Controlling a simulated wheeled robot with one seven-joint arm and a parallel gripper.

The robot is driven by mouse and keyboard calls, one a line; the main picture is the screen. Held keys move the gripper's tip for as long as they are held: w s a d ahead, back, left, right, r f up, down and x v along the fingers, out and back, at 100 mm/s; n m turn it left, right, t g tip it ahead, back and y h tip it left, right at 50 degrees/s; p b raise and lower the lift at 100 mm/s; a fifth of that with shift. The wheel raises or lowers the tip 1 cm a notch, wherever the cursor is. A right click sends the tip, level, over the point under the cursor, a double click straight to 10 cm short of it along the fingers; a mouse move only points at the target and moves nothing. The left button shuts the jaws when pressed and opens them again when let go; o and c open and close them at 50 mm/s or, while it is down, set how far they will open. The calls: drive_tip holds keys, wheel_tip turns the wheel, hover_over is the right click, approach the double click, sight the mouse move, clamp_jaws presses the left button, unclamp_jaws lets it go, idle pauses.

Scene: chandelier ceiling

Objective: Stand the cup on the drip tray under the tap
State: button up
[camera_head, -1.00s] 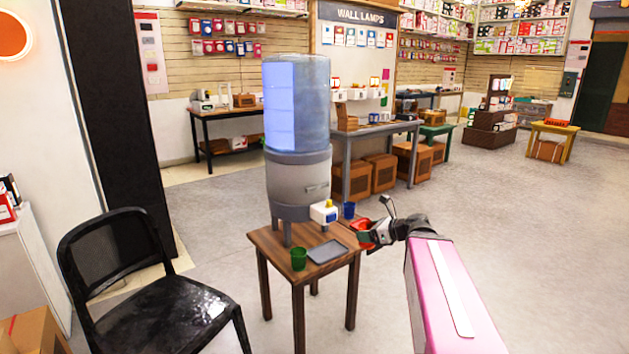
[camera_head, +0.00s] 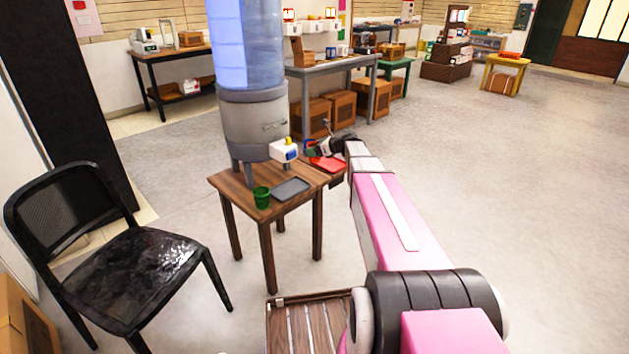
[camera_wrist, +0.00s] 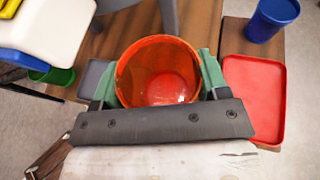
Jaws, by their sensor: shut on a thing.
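My gripper (camera_wrist: 158,78) is shut on an orange-red cup (camera_wrist: 165,58), one finger on each side, with its open mouth facing the wrist camera. The cup looks empty and upright. In the head view my gripper (camera_head: 318,148) is just right of the dispenser's white tap (camera_head: 284,151), and the held cup is mostly hidden. The tap block (camera_wrist: 65,25) is at the upper left of the wrist view. A grey tray (camera_head: 290,189) lies on the wooden table in front of the tap; part of the grey tray (camera_wrist: 92,78) shows left of the cup.
A green cup (camera_head: 261,198) stands left of the grey tray. A red tray (camera_head: 327,163) lies at the right, with a blue cup (camera_wrist: 272,18) behind it. The dispenser (camera_head: 255,123) stands at the table's back. A black chair (camera_head: 140,262) is at the left.

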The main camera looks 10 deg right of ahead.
idle(0.3)
drive_tip(key=shift+f, duration=4.85)
drive_tip(key=shift+f, duration=0.2)
drive_tip(key=o, duration=0.9)
